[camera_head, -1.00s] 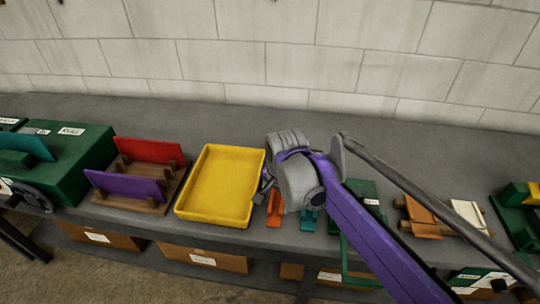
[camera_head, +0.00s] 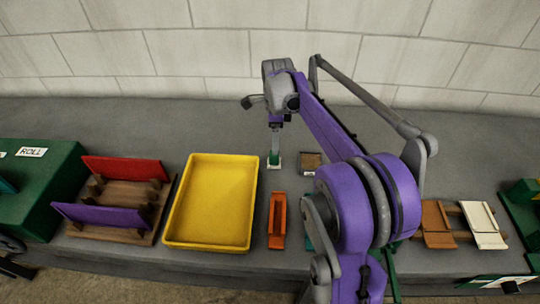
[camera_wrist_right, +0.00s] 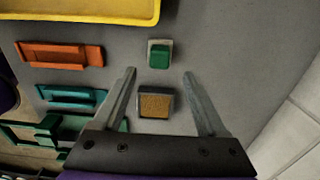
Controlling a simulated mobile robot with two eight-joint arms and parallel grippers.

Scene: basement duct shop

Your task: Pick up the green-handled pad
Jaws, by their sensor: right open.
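The green-handled pad (camera_head: 274,164) is a small pale pad with a green block handle, resting on the grey bench right of the yellow tray. In the right wrist view the pad (camera_wrist_right: 159,55) lies just beyond the fingertips, roughly centred between them. In the wrist view the gripper (camera_wrist_right: 160,72) is open with nothing held. My left gripper is not in view.
The yellow tray (camera_head: 214,205) stands left of the pad. A brown-topped block (camera_wrist_right: 155,103) sits close by. An orange tool (camera_head: 277,220) and a teal tool (camera_wrist_right: 72,96) lie nearer the front edge. A block wall (camera_head: 200,50) rises behind the bench.

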